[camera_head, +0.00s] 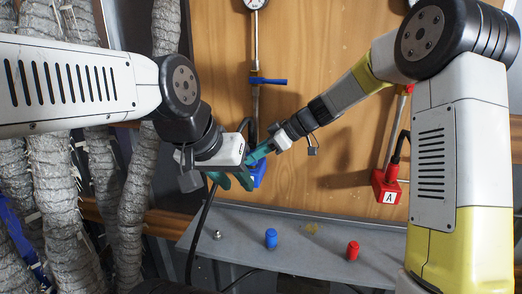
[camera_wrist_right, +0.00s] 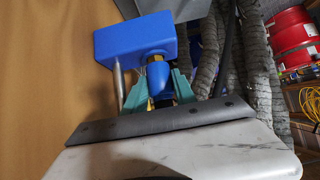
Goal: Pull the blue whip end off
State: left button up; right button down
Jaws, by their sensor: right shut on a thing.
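The blue whip end is a blue block (camera_head: 259,174) with a black hose, low against the wooden panel in the head view. It is partly hidden behind my grippers. In the right wrist view the blue block (camera_wrist_right: 130,40) has a rounded blue fitting and brass below it. My right gripper (camera_head: 257,156) is shut on the blue whip end, its teal fingers (camera_wrist_right: 159,90) on both sides of the fitting. My left gripper (camera_head: 232,181) is below and left of it, its teal fingers apart, with nothing seen between them.
A blue cap (camera_head: 271,238) and a red cap (camera_head: 353,250) stand on the grey shelf (camera_head: 310,233). A red block marked A (camera_head: 387,187) hangs at the right. A blue-handled valve (camera_head: 268,81) and a gauge are above. Wrapped pipes (camera_head: 50,160) fill the left.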

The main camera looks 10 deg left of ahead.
aim_at(255, 148)
jog(key=shift+r, duration=0.1)
jog(key=shift+r, duration=3.2)
